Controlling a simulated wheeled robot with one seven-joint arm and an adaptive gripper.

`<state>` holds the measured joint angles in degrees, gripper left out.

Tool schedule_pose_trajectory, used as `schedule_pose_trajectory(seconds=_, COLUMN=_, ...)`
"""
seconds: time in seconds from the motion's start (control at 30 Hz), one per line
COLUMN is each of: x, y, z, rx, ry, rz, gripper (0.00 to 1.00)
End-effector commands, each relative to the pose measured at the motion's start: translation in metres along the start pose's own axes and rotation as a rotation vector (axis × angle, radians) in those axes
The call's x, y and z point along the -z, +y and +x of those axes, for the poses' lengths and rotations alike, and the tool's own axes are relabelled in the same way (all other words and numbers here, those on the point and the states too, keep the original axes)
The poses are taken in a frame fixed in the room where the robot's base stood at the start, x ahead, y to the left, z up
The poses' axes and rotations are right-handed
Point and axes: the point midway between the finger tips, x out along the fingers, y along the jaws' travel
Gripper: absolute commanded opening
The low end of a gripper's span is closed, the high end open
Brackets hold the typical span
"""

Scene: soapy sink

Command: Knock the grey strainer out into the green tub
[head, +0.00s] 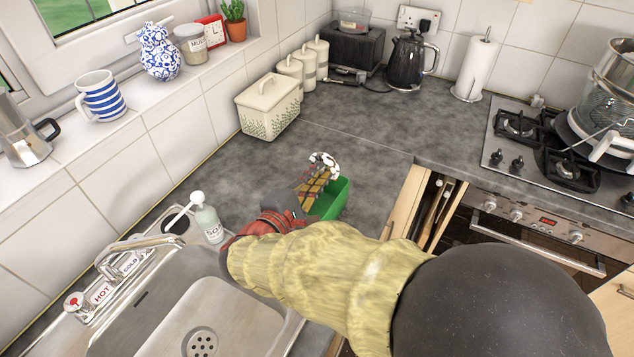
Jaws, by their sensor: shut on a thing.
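The green tub (333,203) stands on the dark worktop right of the sink, partly hidden behind my gripper and sleeved arm. My gripper (318,172), with red and yellow checked parts and pale spotted tips, is above the tub's left side. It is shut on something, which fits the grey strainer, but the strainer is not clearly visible. A small grey patch shows at the gripper's left; I cannot tell whether it is strainer or gripper. The tub's inside is mostly hidden.
The steel sink (205,310) and tap (140,247) lie at the lower left, with a soap bottle (208,222) at the sink's corner. A cream lidded box (268,107) stands behind. The worktop (365,130) beyond the tub is clear. A hob (540,145) is at right.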

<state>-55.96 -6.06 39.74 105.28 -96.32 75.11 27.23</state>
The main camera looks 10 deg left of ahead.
Motion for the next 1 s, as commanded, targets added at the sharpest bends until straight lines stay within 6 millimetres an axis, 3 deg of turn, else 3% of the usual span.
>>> schedule_pose_trajectory(seconds=0.83, x=0.0046, y=-0.0116, z=0.0019, rx=-0.290, ry=-0.115, rz=0.001, gripper=0.00)
schedule_pose_trajectory(seconds=1.0, x=0.0049, y=-0.0120, z=0.0030, rx=-0.411, ry=-0.164, rz=-0.003, gripper=0.00)
